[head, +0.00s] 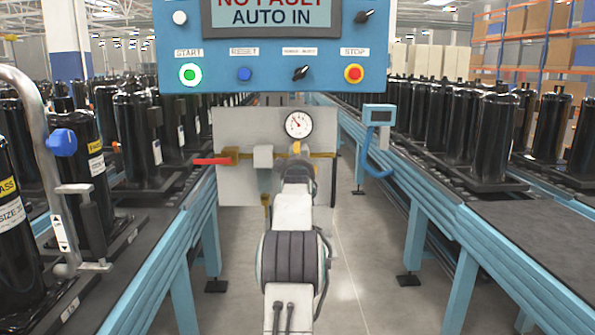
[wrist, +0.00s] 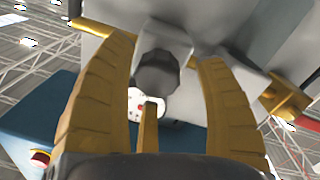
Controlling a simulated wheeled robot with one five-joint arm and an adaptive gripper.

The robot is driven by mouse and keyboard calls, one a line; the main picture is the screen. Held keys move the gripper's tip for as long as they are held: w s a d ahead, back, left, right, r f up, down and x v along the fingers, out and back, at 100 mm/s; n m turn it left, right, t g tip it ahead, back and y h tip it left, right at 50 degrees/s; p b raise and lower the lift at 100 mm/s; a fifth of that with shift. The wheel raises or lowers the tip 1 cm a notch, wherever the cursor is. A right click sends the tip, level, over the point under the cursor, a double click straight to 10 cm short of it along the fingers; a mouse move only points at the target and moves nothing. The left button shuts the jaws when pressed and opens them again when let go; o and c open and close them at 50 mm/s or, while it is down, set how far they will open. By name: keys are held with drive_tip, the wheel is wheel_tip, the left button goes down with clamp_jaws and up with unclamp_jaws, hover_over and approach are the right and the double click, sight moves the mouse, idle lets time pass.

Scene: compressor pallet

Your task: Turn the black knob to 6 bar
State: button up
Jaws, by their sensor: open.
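The black knob (wrist: 157,73) shows in the wrist view, on a grey block between the yellow fingers of my gripper (wrist: 164,54). The fingers are open, with visible gaps on both sides of the knob. In the head view my gripper (head: 297,150) is in front of the grey panel, just below the gauge, and my arm hides the knob. The round white pressure gauge (head: 298,124) faces me; its needle points to the upper left, but its numbers are too small to read. In the wrist view the gauge (wrist: 136,101) is partly hidden behind the knob and a yellow finger part.
A red-handled valve (head: 211,161) sticks out left of the grey panel (head: 235,190). The blue control box (head: 215,78) hangs above it. Conveyors with black compressors (head: 130,125) run along both sides. A small blue-framed device (head: 379,115) stands to the right.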

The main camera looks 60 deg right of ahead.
drive_tip(key=v, duration=1.1)
drive_tip(key=shift+a, duration=0.15)
idle(0.3)
drive_tip(key=shift+w+d+f+n+p, duration=0.1)
drive_tip(key=shift+w+d+n+p, duration=0.75)
drive_tip(key=shift+d, duration=1)
drive_tip(key=shift+w+d+n+p, duration=0.45)
drive_tip(key=shift+w+d, duration=0.7)
drive_tip(key=shift+d, duration=0.75)
drive_tip(key=shift+w+d+f+n+p, duration=0.1)
drive_tip(key=shift+w+d+n+p, duration=0.7)
drive_tip(key=shift+d, duration=1.05)
drive_tip(key=shift+w+m, duration=0.2)
drive_tip(key=shift+m, duration=0.1)
drive_tip(key=shift+c, duration=0.4)
